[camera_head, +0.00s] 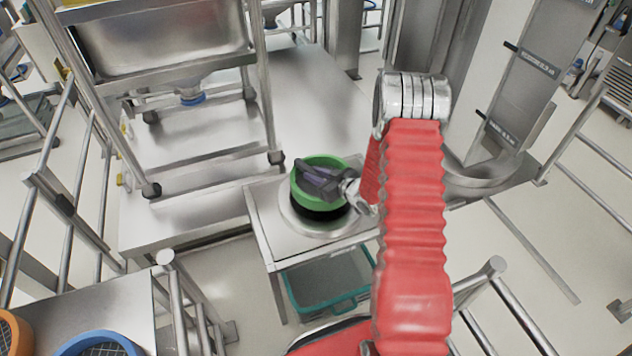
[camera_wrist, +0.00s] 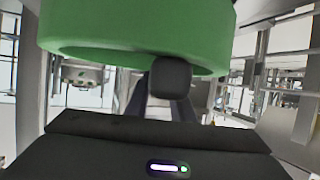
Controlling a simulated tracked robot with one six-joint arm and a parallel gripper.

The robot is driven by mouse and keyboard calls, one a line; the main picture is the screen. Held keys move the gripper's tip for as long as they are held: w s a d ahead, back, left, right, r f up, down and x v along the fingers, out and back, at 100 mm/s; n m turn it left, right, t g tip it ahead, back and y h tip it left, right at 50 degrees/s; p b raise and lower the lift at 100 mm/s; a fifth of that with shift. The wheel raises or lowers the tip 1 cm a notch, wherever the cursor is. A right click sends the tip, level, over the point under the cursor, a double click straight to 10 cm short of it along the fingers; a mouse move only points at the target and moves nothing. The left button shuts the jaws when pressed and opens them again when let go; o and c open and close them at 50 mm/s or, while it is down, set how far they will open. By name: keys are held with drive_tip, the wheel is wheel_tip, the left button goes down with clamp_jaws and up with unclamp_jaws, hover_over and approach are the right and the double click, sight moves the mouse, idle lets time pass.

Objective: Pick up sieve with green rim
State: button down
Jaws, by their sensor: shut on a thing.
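The sieve with the green rim (camera_head: 333,208) is at the metal stand in the middle of the head view, upright, with a dark lower part. My gripper (camera_head: 310,178) reaches it from the right and is shut on its green rim. In the wrist view the green rim (camera_wrist: 130,30) fills the top of the picture, and a dark finger of my gripper (camera_wrist: 170,82) lies against its near side. Whether the sieve rests on the round plate or is slightly above it, I cannot tell.
The round plate (camera_head: 292,222) sits on a small metal stand with a teal-rimmed bin (camera_head: 328,283) below. A blue-rimmed sieve (camera_head: 98,343) and an orange-rimmed sieve (camera_head: 14,335) are at the lower left. Metal rails (camera_head: 527,245) stand to the right; a wheeled frame is at the upper left.

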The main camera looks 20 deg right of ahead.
drive_tip(key=shift+r, duration=0.4)
idle(0.3)
